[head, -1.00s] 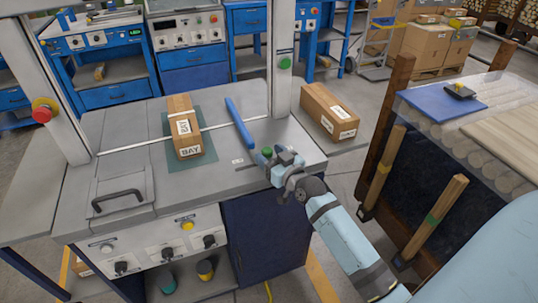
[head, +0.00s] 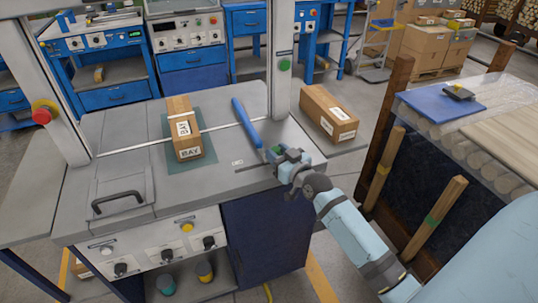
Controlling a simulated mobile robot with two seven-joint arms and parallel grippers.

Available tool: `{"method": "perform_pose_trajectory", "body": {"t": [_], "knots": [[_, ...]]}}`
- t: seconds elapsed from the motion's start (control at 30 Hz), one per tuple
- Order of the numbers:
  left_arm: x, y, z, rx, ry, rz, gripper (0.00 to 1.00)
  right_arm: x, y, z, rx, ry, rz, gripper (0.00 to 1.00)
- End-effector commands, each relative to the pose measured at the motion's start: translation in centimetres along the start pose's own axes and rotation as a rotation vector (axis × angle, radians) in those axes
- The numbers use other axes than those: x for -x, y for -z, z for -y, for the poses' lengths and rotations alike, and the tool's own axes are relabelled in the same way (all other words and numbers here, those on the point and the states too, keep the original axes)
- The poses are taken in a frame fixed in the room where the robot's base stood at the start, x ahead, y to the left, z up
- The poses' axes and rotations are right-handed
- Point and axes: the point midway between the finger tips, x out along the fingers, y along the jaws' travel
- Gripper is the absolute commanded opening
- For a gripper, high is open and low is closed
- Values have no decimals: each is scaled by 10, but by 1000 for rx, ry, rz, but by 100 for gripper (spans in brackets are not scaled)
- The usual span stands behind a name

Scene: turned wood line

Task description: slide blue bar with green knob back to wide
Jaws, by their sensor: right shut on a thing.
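The blue bar (head: 246,124) lies on the grey machine table (head: 105,135), right of the strapped carton (head: 184,128), with a gap between them. The green knob (head: 277,150) is at the bar's near end, partly hidden by my right gripper (head: 273,158). That gripper is shut on the knob, near the table's right front edge. A small label (head: 237,162) is on the table left of the gripper; its text is too small to read. My left gripper is out of view.
A frame post (head: 281,60) with a green button stands behind the bar. Another carton (head: 328,112) sits on the right side shelf. A black handle (head: 118,203) is at the table's left front. The table between bar and strapped carton is clear.

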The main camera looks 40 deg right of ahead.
Motion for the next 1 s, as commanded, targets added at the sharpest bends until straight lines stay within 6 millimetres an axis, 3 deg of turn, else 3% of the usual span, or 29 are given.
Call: {"method": "perform_pose_trajectory", "body": {"t": [0.1,0.23,0.67,0.7,0.8,1.0], "knots": [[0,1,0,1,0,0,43,7,0,-27,11,-1,3,0],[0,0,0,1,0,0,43,12,-1,-45,7,-1,3,0],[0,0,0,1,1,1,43,15,1,-56,4,-3,1,0],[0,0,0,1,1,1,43,15,1,-57,4,-4,1,39],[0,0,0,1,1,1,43,15,1,-56,3,-3,0,60],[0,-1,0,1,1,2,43,14,1,-55,2,-1,0,60]]}}
